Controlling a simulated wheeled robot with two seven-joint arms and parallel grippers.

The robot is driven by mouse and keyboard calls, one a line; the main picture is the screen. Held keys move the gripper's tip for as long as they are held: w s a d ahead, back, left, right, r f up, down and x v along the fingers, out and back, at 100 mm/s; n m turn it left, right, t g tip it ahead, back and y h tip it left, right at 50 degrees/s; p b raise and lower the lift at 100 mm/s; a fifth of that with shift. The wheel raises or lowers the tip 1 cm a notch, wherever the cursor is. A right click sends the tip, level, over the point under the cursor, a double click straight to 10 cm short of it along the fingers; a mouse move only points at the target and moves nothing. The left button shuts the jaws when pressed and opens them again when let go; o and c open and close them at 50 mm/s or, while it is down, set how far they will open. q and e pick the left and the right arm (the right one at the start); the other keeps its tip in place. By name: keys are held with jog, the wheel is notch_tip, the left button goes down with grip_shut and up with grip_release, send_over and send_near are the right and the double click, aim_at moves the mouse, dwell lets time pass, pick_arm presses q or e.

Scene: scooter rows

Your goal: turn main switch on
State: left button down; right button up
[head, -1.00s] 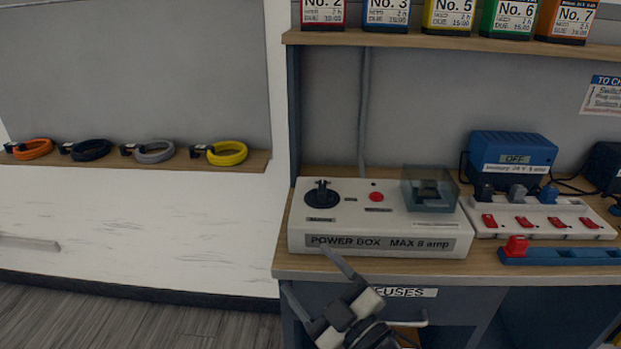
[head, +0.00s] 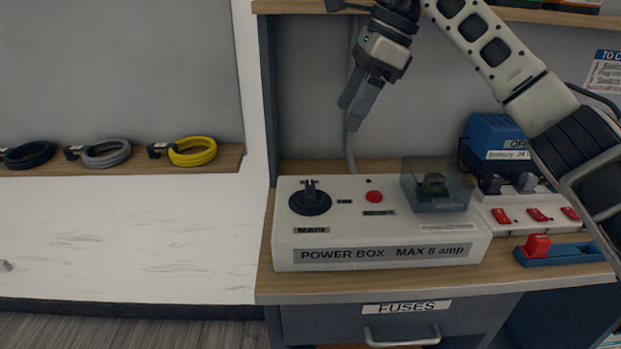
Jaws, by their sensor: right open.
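The white power box (head: 290,225) sits on the wooden bench top, labelled "POWER BOX MAX 8 amp". On its left top is a black rotary knob (head: 310,198), which looks like the main switch; the small label below it is too blurred to read. My right gripper (head: 355,108) hangs above and behind the box, right of the knob, fingers pointing down and slightly left. It is open with a narrow gap, empty, and touches nothing on the box. My left gripper is not in view.
A red button (head: 374,197) and a clear-covered block (head: 437,187) are on the box. To the right are a power strip (head: 520,218), a blue charger (head: 492,140) and a blue holder (head: 560,253). A shelf (head: 290,7) runs above. The fuses drawer (head: 400,325) is shut.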

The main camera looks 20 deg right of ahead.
aim_at(311, 187)
jog(key=x, duration=1.5)
jog(key=shift+f+b, duration=0.35)
jog(key=shift+b, duration=0.05)
jog(key=c, duration=1)
